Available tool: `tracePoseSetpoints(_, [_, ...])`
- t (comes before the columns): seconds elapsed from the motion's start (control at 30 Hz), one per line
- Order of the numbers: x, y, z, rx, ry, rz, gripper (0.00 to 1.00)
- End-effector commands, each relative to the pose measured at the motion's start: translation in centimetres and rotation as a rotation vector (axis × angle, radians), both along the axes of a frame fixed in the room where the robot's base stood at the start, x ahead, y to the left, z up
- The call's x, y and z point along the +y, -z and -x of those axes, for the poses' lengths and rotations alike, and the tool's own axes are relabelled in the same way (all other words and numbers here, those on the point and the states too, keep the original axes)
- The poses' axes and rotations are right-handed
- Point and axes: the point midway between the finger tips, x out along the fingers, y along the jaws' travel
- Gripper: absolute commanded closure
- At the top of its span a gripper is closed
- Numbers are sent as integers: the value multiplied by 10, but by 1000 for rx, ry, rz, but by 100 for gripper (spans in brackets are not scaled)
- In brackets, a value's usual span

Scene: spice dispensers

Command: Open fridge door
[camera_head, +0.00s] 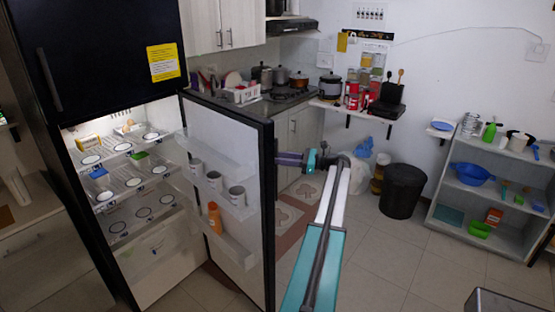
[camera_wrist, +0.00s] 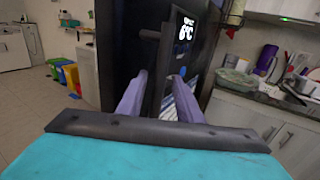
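The black fridge (camera_head: 105,60) stands at the left in the head view. Its lower door (camera_head: 272,215) is swung wide open, so the lit shelves inside show. My gripper (camera_head: 280,157) is at the outer face of this door, near its free edge. In the wrist view, the door's outer face (camera_wrist: 120,50) is dark with a temperature display. Its dark bar handle (camera_wrist: 158,85) stands between the two purple fingers of my gripper (camera_wrist: 160,78). The fingers look spread apart, with gaps beside the bar. Whether they touch it is hard to see.
Inside are wire shelves (camera_head: 130,175) with a few items. The door's racks hold several cups (camera_head: 214,181) and an orange bottle (camera_head: 215,217). A black bin (camera_head: 402,190) and a low grey shelf (camera_head: 480,215) stand at the right. The tiled floor (camera_head: 385,255) between is clear.

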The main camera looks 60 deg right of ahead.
Motion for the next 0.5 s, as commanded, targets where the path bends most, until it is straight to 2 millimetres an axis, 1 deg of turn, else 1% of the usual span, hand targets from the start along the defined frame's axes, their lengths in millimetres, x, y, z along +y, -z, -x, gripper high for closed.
tracePoseSetpoints(0.03, [-3,2,7,0,2,1,68])
tracePoseSetpoints(0.17, [-9,3,23,0,2,1,68])
tracePoseSetpoints(0.5, [-26,3,75,0,2,0,68])
